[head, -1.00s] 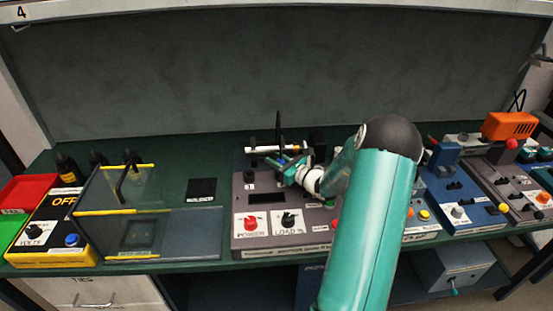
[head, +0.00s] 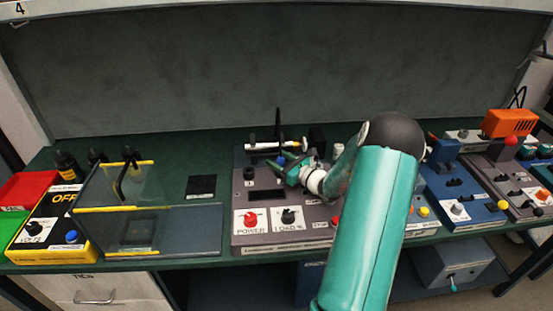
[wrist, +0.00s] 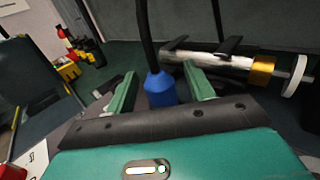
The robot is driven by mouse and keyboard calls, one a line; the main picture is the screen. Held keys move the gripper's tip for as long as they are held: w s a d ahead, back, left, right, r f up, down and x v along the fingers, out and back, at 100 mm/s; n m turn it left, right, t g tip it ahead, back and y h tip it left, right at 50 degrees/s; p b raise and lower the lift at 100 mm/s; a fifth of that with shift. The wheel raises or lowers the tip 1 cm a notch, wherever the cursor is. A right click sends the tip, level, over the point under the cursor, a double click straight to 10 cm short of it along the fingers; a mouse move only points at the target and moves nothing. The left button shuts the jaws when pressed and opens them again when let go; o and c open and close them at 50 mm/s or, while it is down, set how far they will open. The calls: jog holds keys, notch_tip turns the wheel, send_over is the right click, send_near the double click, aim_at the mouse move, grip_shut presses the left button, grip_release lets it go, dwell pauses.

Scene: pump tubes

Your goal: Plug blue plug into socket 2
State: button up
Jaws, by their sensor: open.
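The blue plug (wrist: 160,90) stands upright in the wrist view, with a black cable rising from its top. My gripper (wrist: 159,72) is open, with one green finger on each side of the plug. Gaps show between the plug and both fingers; the plug's lower end is hidden by my gripper body. In the head view my gripper (head: 288,166) is over the grey pump unit (head: 240,215), and a small blue part of the plug (head: 281,160) shows beside it. A black socket (head: 250,173) marked 1 is left of my gripper. I cannot make out socket 2.
A syringe-like tube (head: 262,146) lies along the back of the unit, close behind my gripper; its brass collar (wrist: 262,70) shows in the wrist view. A red power knob (head: 251,219) is at the front. A clear guard box (head: 120,200) stands left; other panels stand right.

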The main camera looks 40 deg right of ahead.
aim_at(284, 163)
jog(key=s, duration=0.6)
jog(key=shift+d, duration=0.4)
dwell(0.3)
jog(key=shift+s, duration=0.1)
dwell(0.3)
